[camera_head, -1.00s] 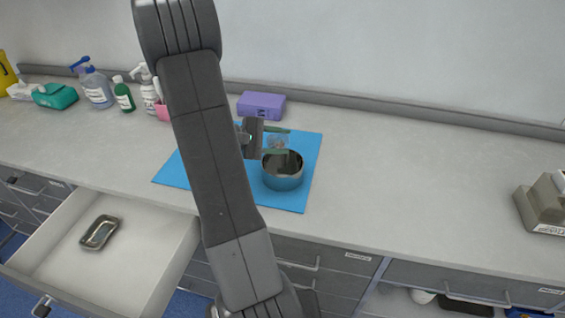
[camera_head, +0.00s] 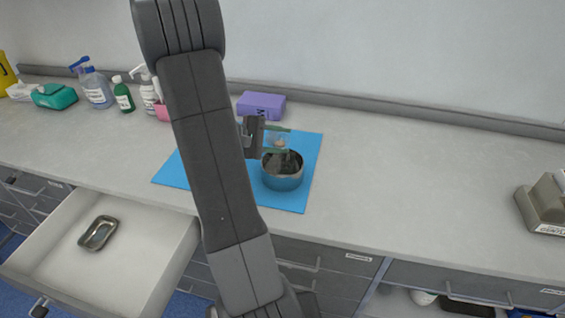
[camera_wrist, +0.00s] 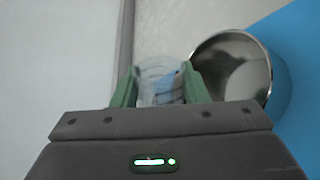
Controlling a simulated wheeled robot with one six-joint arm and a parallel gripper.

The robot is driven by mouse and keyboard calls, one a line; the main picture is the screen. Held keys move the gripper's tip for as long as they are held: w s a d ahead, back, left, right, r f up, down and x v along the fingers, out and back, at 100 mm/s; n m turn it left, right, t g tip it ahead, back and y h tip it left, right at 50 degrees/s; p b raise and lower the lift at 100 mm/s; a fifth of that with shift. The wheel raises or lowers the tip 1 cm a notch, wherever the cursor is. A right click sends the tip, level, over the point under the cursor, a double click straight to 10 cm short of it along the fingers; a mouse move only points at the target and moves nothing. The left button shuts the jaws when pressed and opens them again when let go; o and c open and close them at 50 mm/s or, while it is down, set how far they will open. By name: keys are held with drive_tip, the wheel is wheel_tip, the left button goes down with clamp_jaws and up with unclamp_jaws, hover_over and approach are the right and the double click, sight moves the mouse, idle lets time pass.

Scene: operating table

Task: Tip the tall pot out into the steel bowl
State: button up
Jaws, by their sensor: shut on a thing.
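The steel bowl (camera_head: 283,178) stands upright on the blue mat (camera_head: 309,150) on the counter; it also shows at the right in the wrist view (camera_wrist: 276,85). My gripper (camera_head: 277,142) is over the bowl's far edge, its green fingers shut on a clear see-through pot (camera_head: 280,140). The pot shows between the fingers in the wrist view (camera_wrist: 160,80). It appears tilted, with its lower end at the bowl's opening. Some small pale stuff shows at the pot, but I cannot tell how much is in pot or bowl.
A purple box (camera_head: 261,105) stands behind the mat. Several bottles (camera_head: 97,88) stand at the back left. An open drawer (camera_head: 150,245) with a small metal tray (camera_head: 98,233) juts out at the front left.

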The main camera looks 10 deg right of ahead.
idle(0.3)
drive_tip(key=shift+s+f+m+t+y+b, duration=0.15)
drive_tip(key=shift+f+m+t+y+b, duration=0.25)
drive_tip(key=shift+m+b, duration=0.6)
idle(0.6)
drive_tip(key=shift+f+m+t+b, duration=0.4)
drive_tip(key=shift+f+b, duration=0.3)
drive_tip(key=shift+b, duration=2.1)
drive_tip(key=shift+r+m+t+y+b, duration=0.15)
drive_tip(key=shift+m+t+y+b, duration=0.4)
drive_tip(key=shift+b, duration=1.8)
idle(1.0)
